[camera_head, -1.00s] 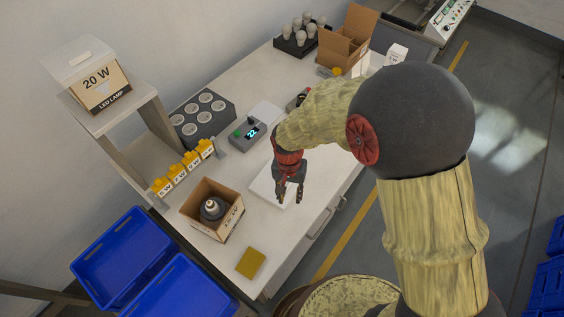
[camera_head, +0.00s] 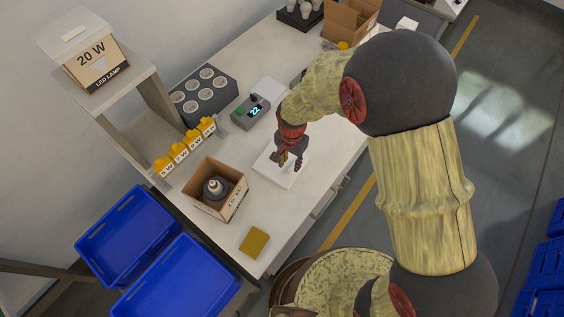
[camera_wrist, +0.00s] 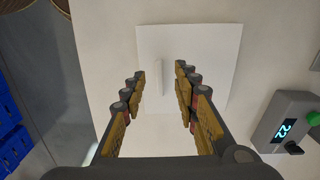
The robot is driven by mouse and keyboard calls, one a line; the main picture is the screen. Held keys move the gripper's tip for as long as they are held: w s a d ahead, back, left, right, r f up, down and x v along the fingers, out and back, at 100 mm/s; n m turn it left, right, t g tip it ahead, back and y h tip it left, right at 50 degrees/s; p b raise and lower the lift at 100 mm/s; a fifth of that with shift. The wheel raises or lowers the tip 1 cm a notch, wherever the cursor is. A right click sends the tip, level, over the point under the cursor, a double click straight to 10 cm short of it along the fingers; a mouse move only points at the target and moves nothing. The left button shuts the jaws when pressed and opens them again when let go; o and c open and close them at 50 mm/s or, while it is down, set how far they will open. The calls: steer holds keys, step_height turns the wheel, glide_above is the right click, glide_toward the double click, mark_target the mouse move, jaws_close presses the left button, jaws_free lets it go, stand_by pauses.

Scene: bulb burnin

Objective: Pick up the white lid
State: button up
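The white lid (camera_head: 267,172) is a flat square plate lying on the workbench below my gripper (camera_head: 287,162). In the wrist view the lid (camera_wrist: 217,60) has a thin raised white handle (camera_wrist: 158,78) near its middle. My gripper (camera_wrist: 160,72) is open and points down over the lid. In that view its fingertips appear on either side of the handle, with nothing held between them. I cannot tell how high the fingertips are above the lid. In the head view the gripper hides part of the lid and its handle.
A display box (camera_head: 251,112) and a grey holder with round sockets (camera_head: 203,95) stand behind the lid. An open carton (camera_head: 236,203) with a dark object inside stands to the left, and a yellow pad (camera_head: 254,243) lies at the front. Blue bins (camera_head: 128,236) stand beside the bench.

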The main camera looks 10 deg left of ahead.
mark_target(290, 169)
step_height(290, 169, down, 3)
steer(key=shift+f, duration=0.15)
steer(key=c, duration=0.3)
steer(key=c, duration=0.4)
jaws_close()
